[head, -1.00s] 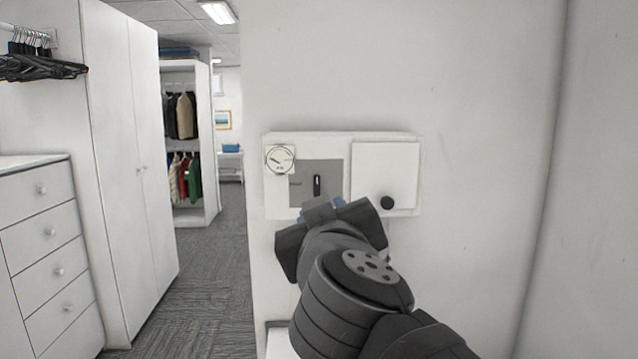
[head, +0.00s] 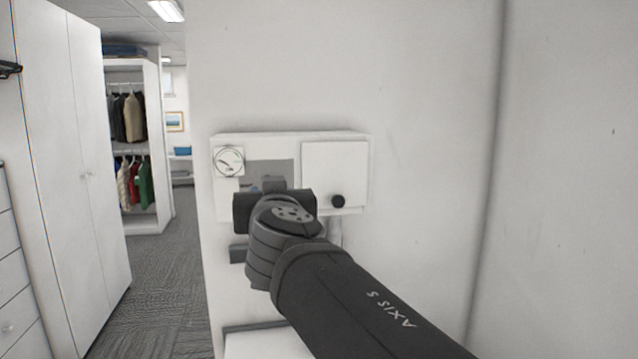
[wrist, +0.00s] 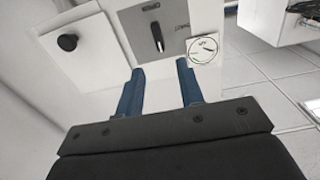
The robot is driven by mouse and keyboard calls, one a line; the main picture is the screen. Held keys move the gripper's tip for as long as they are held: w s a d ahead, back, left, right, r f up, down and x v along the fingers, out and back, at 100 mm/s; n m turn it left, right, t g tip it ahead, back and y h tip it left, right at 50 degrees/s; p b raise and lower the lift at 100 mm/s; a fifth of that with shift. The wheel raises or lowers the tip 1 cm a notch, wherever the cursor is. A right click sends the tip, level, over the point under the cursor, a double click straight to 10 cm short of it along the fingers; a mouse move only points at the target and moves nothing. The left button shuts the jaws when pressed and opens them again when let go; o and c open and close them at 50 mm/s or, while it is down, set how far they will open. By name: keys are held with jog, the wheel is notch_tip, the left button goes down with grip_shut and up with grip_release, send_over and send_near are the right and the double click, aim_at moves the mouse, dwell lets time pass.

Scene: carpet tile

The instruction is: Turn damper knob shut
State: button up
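The damper knob (wrist: 157,36) is a slim black handle on a grey plate (wrist: 140,17), upright with a slight tilt in the wrist view. A small dark marking, too small to read, is beside it on the plate. In the head view my gripper hides the knob and the lower part of the grey plate (head: 270,167). My gripper (wrist: 160,68) is open, its two blue fingers apart with nothing between them. The fingers point at the panel, with the knob ahead of the gap and just beyond the tips, apparently not touched.
A round gauge (head: 229,161) is left of the plate on the white wall box (head: 300,137). A white cover (head: 335,165) with a round black knob (head: 338,201) is to the right. Tall cupboards (head: 75,150) stand left; open carpet (head: 150,270) runs between them and the wall.

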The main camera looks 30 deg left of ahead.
jog(key=x, duration=0.8)
jog(key=shift+w+a, duration=0.2)
jog(key=shift+f, duration=0.1)
jog(key=shift+c, duration=0.4)
grip_shut()
